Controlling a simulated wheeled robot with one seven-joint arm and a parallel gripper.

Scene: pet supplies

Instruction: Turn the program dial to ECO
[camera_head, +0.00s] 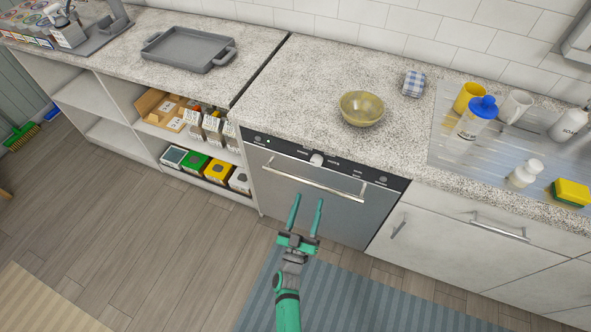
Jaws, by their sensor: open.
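The program dial (317,159) is a small pale knob in the middle of the black control panel (280,149) along the top of the dishwasher (330,205). The panel's markings are too small to read, so I cannot tell where the dial points or where ECO is. A small green light shows near the panel's left end. My gripper (307,198) is open and empty in front of the dishwasher door. Its two teal fingers point toward the door, below the dial in the picture and apart from it.
A long metal handle (312,181) crosses the door just below the panel. A yellowish bowl (362,108) and a checked cloth (414,84) are on the counter above. Open shelves (130,109) with boxes stand left, drawers (480,225) right. A blue striped rug (350,295) lies on the floor.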

